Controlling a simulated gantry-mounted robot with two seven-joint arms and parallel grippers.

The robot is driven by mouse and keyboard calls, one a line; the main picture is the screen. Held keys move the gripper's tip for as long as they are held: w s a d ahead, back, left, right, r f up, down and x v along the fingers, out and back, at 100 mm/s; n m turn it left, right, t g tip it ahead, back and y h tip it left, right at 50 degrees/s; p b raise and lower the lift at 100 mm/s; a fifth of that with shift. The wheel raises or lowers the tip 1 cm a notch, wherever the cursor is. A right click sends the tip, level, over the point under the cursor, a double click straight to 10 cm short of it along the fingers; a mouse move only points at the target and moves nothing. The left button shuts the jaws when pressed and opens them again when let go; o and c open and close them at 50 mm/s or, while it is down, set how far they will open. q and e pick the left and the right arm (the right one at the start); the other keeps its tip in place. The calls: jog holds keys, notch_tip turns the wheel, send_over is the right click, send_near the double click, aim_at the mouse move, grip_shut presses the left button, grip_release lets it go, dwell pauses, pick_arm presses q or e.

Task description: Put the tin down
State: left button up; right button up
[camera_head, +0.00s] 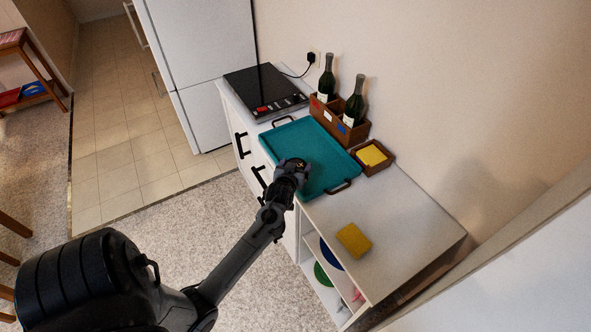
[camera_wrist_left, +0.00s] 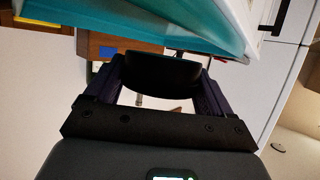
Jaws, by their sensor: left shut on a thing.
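My left gripper (camera_head: 290,174) reaches from the lower left to the near side of the teal tray (camera_head: 315,141). It is shut on a small dark tin (camera_head: 298,163) with a yellowish mark on top. In the left wrist view the tin (camera_wrist_left: 160,72) is a dark rounded shape between the two fingers. The teal tray (camera_wrist_left: 140,14) crosses the top of that view. The tin overlaps the tray's near part in the head view; I cannot tell whether it touches the tray. My right gripper is not in view.
The tray lies on a white counter (camera_head: 385,213). Behind it are a wooden box (camera_head: 334,121) with two bottles and a small box with a yellow item (camera_head: 371,155). A yellow sponge-like block (camera_head: 353,240) lies right. A hob (camera_head: 263,90) stands left. The tray's visible surface is mostly clear.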

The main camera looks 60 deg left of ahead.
pick_arm(q)
jog(key=shift+f, duration=0.45)
jog(key=shift+f, duration=0.6)
jog(key=o, duration=0.9)
